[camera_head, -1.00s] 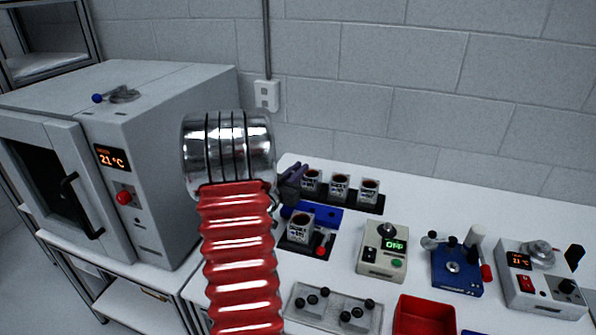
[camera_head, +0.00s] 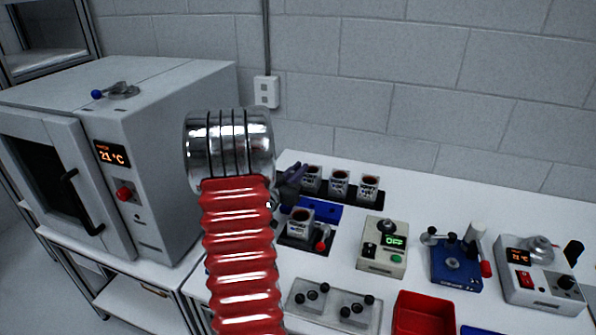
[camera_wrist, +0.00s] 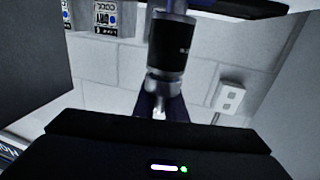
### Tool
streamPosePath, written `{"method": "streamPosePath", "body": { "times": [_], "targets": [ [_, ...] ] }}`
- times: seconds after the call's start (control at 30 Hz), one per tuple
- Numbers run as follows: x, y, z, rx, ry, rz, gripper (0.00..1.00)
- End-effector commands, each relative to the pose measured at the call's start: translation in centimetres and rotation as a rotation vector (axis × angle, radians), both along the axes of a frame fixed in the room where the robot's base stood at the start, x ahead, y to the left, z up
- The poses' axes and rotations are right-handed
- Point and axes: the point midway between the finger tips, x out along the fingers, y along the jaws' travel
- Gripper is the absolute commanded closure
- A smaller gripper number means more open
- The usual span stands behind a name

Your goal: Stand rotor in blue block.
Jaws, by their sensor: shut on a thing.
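My gripper (camera_head: 293,177) is at the left rear of the table, partly hidden behind my red arm. In the wrist view a dark cylinder with a silver metal collar, which looks like the rotor (camera_wrist: 172,45), is held between the jaws (camera_wrist: 160,108). In the head view the rotor is hard to make out: a small dark shape hangs under the jaws. The blue block (camera_head: 322,209) lies flat on the table, just right of and below my gripper. Its left end is partly hidden, so I cannot tell if the rotor touches it.
Several labelled cups stand close by: a row behind the block (camera_head: 339,184) and one in front (camera_head: 299,222), beside a red-knobbed lever (camera_head: 321,244). A grey box reading OFF (camera_head: 385,246), a blue device (camera_head: 456,264) and a red tray (camera_head: 424,316) stand to the right.

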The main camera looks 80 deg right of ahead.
Motion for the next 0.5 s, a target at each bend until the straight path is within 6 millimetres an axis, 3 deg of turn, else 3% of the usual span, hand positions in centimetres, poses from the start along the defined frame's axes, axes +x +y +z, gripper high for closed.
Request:
{"method": "streamPosePath", "body": {
  "times": [0.5],
  "targets": [
    [0.07, -0.02, -0.85, -0.003, 0.001, 0.000, 1.00]
  ]
}}
